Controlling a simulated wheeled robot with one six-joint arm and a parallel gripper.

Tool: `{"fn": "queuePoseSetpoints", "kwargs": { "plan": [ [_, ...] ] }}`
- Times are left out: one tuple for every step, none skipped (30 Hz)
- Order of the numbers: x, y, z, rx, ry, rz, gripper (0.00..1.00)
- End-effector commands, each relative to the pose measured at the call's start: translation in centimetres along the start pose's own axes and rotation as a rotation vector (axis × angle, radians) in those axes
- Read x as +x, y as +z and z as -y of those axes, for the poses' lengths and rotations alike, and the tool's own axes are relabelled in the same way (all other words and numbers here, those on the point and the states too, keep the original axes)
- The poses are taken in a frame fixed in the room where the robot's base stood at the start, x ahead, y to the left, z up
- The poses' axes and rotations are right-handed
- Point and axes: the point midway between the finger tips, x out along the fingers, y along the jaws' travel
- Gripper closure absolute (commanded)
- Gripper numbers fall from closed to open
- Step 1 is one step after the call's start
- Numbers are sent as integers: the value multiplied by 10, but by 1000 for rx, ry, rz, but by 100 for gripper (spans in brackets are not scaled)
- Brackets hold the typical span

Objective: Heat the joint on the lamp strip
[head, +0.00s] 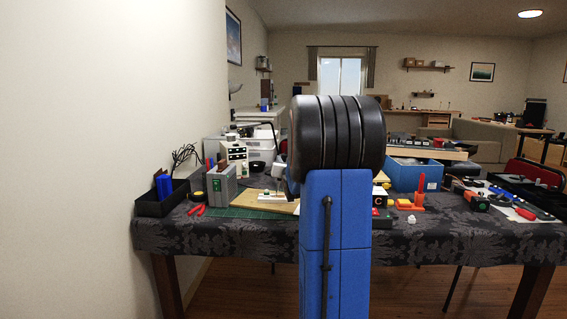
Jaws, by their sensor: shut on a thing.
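A small white strip with dark and green spots (269,196), which looks like the lamp strip, lies on a pale wooden board (247,207) on the table. The board rests on a green mat (238,213). The joint on the strip is too small to make out. My own blue and black arm stands in the middle of the view and hides what is behind it. My gripper is hidden behind the arm, so I cannot see its jaws or what is in them. A small pale upright thing (279,171) shows just left of the arm; I cannot tell what it is.
Left on the patterned tablecloth (262,237) stand a black bin (152,205), a grey box (221,187) and red-handled pliers (197,210). Right of my arm are a blue crate (402,178), a red stand (418,202) and several tools. A wall closes the left side.

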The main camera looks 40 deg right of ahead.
Motion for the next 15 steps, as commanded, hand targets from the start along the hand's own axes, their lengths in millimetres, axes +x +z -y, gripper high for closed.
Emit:
{"fn": "queuePoseSetpoints", "kwargs": {
  "plan": [
    [0, 2, 0, 0, 1, 4, 100],
    [0, 2, 0, 0, 1, 4, 100],
    [0, 2, 0, 0, 1, 3, 100],
    [0, 1, 0, 0, 0, 3, 100],
    [0, -1, 0, 0, 0, 3, 100],
    [0, -4, 1, 0, 0, 2, 100],
    [0, -6, 1, 0, 0, 1, 100],
    [0, -9, 2, 0, 0, 1, 100],
    [1, -13, 3, 0, 0, 2, 100],
    [1, -16, 3, 0, 0, 1, 100],
    [1, -19, 4, 0, 0, 1, 100],
    [1, -23, 5, 0, -1, 0, 100],
    [1, -26, 5, 0, 0, 0, 100],
    [2, -29, 6, 0, 0, 0, 100],
    [2, -33, 7, 0, 0, 0, 100]
  ]
}}
